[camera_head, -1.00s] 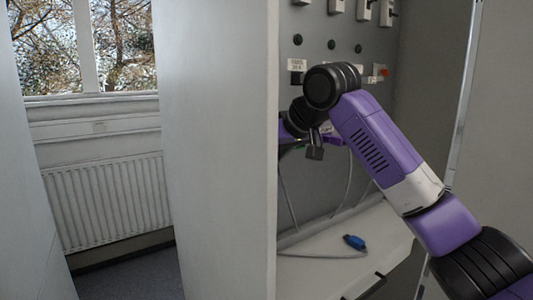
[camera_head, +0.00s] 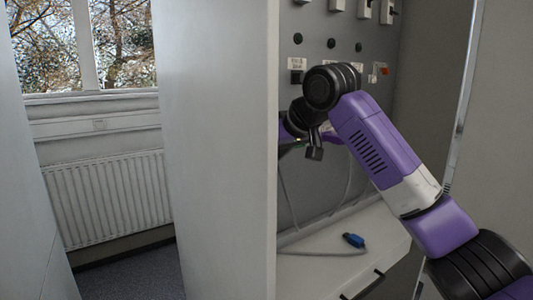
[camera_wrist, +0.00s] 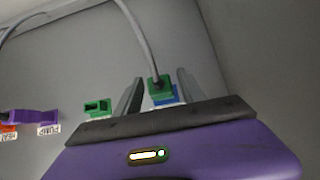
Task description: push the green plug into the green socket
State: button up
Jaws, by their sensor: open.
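In the wrist view a green plug (camera_wrist: 157,84) with a grey cable (camera_wrist: 140,35) sits between the two fingers of my gripper (camera_wrist: 159,77). The fingers are open, with a visible gap on both sides of the plug. A blue part (camera_wrist: 169,96) shows just behind the plug, mostly covered. The green socket (camera_wrist: 96,107) is on the grey panel to the left of my fingers, with a dark opening and nothing in it. In the head view my gripper's fingers and the green plug are hidden behind my arm and the light partition.
A purple connector (camera_wrist: 32,117) and labels sit on the panel further left in the wrist view. In the head view a blue plug (camera_head: 353,240) lies with its cable on the white shelf (camera_head: 385,235). The partition (camera_head: 222,150) stands close left of my arm.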

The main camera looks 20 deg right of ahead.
jog(key=c, duration=1)
jog(key=shift+o, duration=0.2)
jog(key=shift+s, duration=0.1)
jog(key=shift+s+d+b, duration=0.2)
jog(key=shift+s+d, duration=0.1)
jog(key=shift+s, duration=0.55)
jog(key=shift+s+d+b, duration=0.25)
jog(key=shift+s+d, duration=0.05)
jog(key=shift+s, duration=0.6)
jog(key=shift+s+d+b, duration=0.2)
jog(key=shift+s+d, duration=0.1)
jog(key=shift+s, duration=0.55)
